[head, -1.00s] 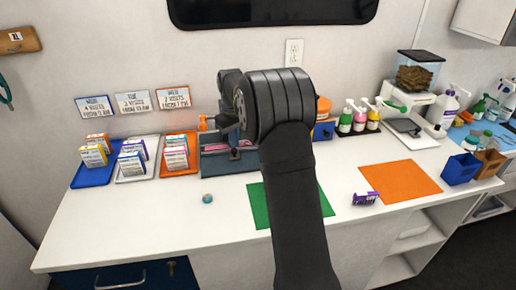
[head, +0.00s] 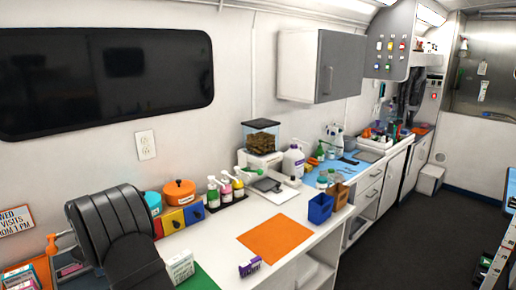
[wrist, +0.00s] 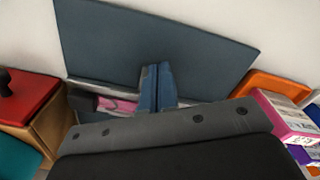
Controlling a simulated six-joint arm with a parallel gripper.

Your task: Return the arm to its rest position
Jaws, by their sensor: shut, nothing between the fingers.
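My gripper shows in the wrist view (wrist: 155,85) as two blue-grey fingers close together with nothing between them. They appear in front of a blue-grey open bin (wrist: 215,50), which has a pink item (wrist: 117,105) inside; I cannot tell whether they touch it. In the head view my dark arm fills the lower left and hides most of the gripper.
A white box (head: 180,266) stands by the green mat (head: 200,280), close to my arm. Red, yellow and blue drawer boxes (head: 173,222), pump bottles (head: 226,190), an orange mat (head: 275,240) and a purple item (head: 250,267) lie rightward. An orange tray (wrist: 265,82) is beside the bin.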

